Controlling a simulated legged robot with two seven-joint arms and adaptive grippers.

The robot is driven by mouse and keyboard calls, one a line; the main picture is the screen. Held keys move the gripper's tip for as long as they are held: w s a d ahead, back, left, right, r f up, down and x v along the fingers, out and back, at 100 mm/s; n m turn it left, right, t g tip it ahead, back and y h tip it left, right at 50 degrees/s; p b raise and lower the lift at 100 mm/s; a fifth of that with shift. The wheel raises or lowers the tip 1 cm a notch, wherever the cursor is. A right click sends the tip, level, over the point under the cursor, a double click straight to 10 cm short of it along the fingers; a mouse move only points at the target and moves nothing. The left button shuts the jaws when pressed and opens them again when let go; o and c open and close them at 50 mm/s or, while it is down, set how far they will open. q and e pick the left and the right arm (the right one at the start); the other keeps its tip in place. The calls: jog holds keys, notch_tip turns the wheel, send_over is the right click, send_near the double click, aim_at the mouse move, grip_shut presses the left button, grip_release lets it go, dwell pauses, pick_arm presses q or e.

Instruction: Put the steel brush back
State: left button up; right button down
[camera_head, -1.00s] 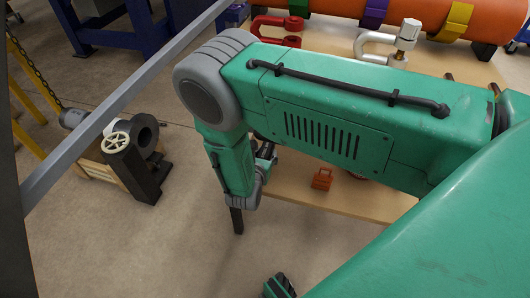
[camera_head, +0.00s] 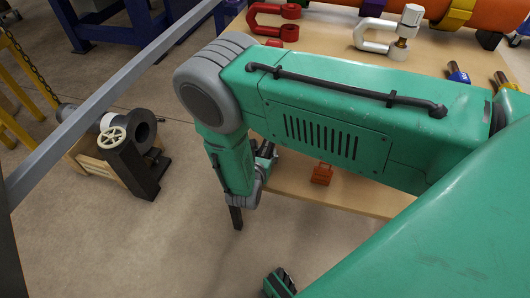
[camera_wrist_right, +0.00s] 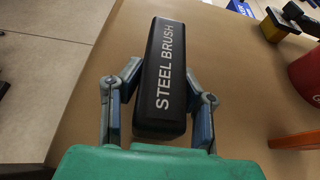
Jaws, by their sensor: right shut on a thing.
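The steel brush (camera_wrist_right: 168,80) shows in the right wrist view as a black block with "STEEL BRUSH" in white letters. My right gripper (camera_wrist_right: 166,92) is shut on it, one blue-grey finger on each side. The brush is over the wooden table top (camera_wrist_right: 240,60); I cannot tell whether it touches it. Its bristles are hidden. In the head view my right arm reaches across the table and hangs down at its left edge; the brush cannot be made out there. My left gripper is not in view.
A red shackle (camera_head: 272,20), a white shackle (camera_head: 385,35) and an orange pipe (camera_head: 500,12) are at the back. A red container (camera_wrist_right: 306,78) stands at the right in the wrist view.

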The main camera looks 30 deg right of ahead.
jog(key=shift+a+f+b, duration=0.15)
jog(key=shift+f+b, duration=0.25)
jog(key=shift+f, duration=0.1)
jog(key=c, duration=1.5)
grip_release()
jog(key=o, duration=0.5)
jog(key=shift+o, duration=0.2)
jog(key=shift+v, duration=3.75)
